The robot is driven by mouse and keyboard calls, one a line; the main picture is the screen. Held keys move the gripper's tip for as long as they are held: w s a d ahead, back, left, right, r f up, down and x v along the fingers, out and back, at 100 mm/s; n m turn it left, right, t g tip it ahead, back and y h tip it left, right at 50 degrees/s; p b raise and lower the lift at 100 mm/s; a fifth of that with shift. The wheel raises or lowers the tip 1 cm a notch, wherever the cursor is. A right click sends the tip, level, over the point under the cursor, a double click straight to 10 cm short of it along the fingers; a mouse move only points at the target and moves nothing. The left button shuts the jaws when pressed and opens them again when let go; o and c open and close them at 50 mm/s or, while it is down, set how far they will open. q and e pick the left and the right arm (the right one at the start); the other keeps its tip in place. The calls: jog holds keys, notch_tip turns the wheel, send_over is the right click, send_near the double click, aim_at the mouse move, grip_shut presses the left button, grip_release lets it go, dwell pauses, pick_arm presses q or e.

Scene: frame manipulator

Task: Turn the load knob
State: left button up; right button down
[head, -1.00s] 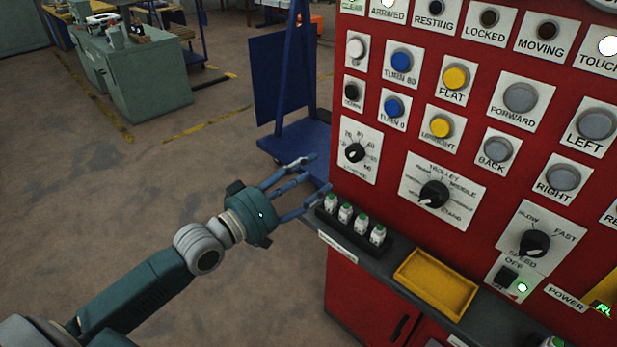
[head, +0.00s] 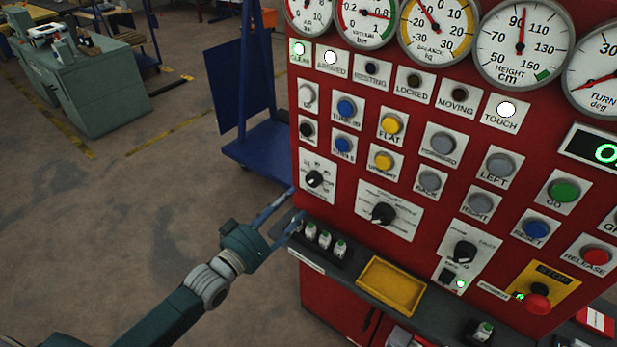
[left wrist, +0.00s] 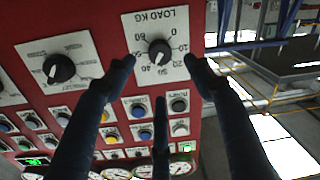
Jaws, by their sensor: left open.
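The load knob (head: 314,180) is a small black dial on a white plate at the left edge of the red panel. In the left wrist view the load knob (left wrist: 158,52) sits on the plate marked LOAD KG, framed between my fingertips. My left gripper (head: 294,207) is open and empty, just left of and below the knob in the head view. In the left wrist view the left gripper (left wrist: 162,75) spreads its dark fingers around the dial's outline; I see no clear contact. My right gripper is out of view.
The trolley knob (head: 383,213) and speed knob (head: 464,251) are to the right, among several buttons. Below, a ledge holds a rack of small bottles (head: 325,240) close to my fingers and a yellow tray (head: 391,286). A blue trolley (head: 262,150) stands behind, left of the panel.

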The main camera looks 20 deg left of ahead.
aim_at(311, 182)
pick_arm(q)
jog(key=p+x, duration=0.1)
jog(key=x, duration=0.8)
jog(key=shift+w+d+p, duration=0.1)
jog(key=shift+w+p, duration=0.2)
jog(key=shift+w, duration=0.1)
jog(key=c, duration=1.2)
jog(key=shift+o, duration=0.2)
jog(key=shift+f+m+b, duration=0.1)
jog(key=shift+m+b, duration=0.2)
jog(key=shift+m, duration=0.9)
